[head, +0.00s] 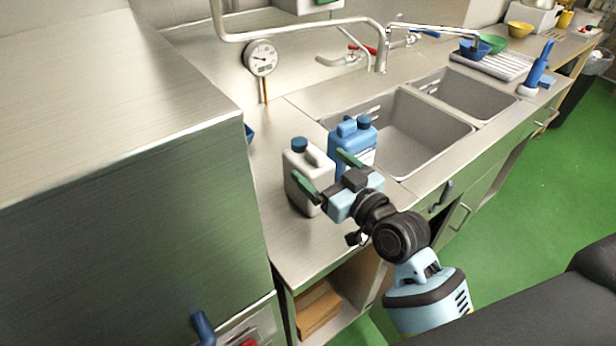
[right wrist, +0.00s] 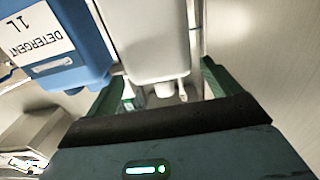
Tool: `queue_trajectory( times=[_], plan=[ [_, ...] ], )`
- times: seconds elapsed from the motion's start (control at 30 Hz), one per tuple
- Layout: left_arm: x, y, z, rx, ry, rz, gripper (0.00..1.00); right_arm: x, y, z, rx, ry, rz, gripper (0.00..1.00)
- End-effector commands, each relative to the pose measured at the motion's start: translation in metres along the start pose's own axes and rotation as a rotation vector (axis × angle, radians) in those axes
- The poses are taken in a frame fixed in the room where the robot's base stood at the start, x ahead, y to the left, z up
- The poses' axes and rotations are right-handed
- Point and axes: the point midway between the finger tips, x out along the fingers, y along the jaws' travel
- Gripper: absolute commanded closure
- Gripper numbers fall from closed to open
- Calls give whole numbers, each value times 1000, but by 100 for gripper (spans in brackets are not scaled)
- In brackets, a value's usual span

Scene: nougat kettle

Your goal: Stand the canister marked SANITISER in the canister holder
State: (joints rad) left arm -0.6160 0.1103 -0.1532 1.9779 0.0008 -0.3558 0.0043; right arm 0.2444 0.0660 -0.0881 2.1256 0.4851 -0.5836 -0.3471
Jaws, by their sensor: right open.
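A white canister with a dark blue cap (head: 297,162) stands upright on the steel counter near the sink. No marking on it is readable. A blue canister (head: 345,137) stands close to its right; the right wrist view shows its label, DETERGENT 1 L (right wrist: 42,32). My right gripper (head: 328,172) is open at the near side of the canisters. In the right wrist view, the white canister (right wrist: 155,40) lies ahead between the green fingertips (right wrist: 155,88), and the blue one is by the left finger. Contact cannot be told. I cannot make out a canister holder. My left gripper is not in view.
A double sink (head: 405,125) lies right of the canisters, under a long tap pipe (head: 300,30). A dial gauge (head: 262,57) stands behind. A large steel cabinet (head: 120,150) closes off the left. The counter's front left corner (head: 290,245) is bare.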

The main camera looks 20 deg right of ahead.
Motion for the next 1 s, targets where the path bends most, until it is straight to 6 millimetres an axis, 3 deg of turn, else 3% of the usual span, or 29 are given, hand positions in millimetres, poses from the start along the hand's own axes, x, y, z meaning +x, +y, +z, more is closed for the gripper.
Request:
queue_trajectory(
  times=[0.43,0.77,1.0],
  plan=[
    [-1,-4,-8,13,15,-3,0,47,-2,8,2,0,0,11],
    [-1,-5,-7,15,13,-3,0,52,-2,9,1,-1,0,11],
    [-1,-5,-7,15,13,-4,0,51,-2,9,1,-1,0,42]
  ],
)
